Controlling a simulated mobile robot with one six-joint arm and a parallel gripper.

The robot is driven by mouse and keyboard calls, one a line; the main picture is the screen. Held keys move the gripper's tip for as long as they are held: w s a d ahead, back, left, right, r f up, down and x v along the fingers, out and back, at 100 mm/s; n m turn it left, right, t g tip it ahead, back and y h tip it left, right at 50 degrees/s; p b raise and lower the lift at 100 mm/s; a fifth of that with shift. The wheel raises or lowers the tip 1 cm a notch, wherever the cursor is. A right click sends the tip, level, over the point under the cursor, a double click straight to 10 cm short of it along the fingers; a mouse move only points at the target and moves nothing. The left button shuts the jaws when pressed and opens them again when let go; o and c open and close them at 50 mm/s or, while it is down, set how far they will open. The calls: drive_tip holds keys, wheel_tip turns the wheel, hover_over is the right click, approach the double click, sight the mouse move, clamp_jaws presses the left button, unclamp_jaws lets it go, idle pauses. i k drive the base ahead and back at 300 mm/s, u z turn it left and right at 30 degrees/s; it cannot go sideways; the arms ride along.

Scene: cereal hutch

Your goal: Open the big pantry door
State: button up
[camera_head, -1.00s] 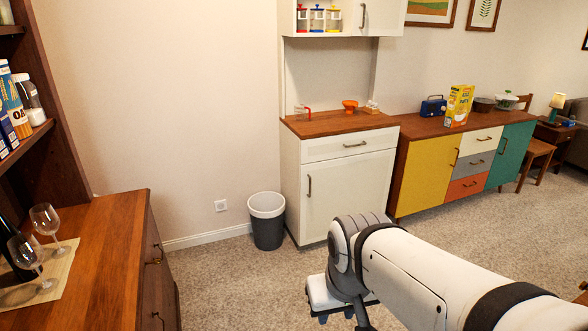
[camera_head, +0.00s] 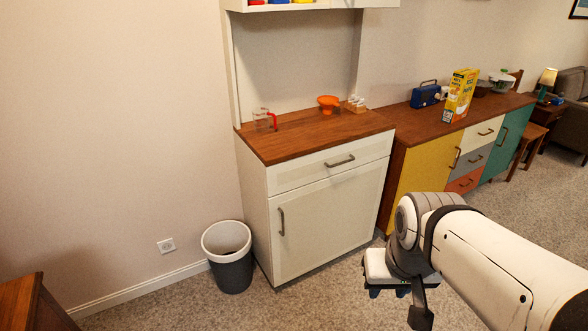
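The white hutch has a large lower door (camera_head: 325,222) with a dark vertical handle (camera_head: 281,221) near its left edge. I take this as the big pantry door; it is shut. A drawer (camera_head: 330,165) above it is also shut. My gripper (camera_head: 388,292) points down over the carpet, right of the hutch in the picture and apart from the handle. Its two dark fingertips appear spaced apart, with nothing seen between them. My arm hides part of the gripper.
A grey bin (camera_head: 228,258) with a white rim stands on the floor left of the door. A wooden cabinet corner (camera_head: 35,305) is at lower left. A sideboard with a yellow door (camera_head: 425,170) stands to the right. Carpet in front of the hutch is clear.

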sight(311, 225)
drive_tip(key=u, duration=0.35)
drive_tip(key=i, duration=1.45)
drive_tip(key=u, duration=0.55)
drive_tip(key=k, duration=0.8)
drive_tip(key=u, duration=0.2)
drive_tip(key=i, duration=0.85)
drive_tip(key=z, duration=0.1)
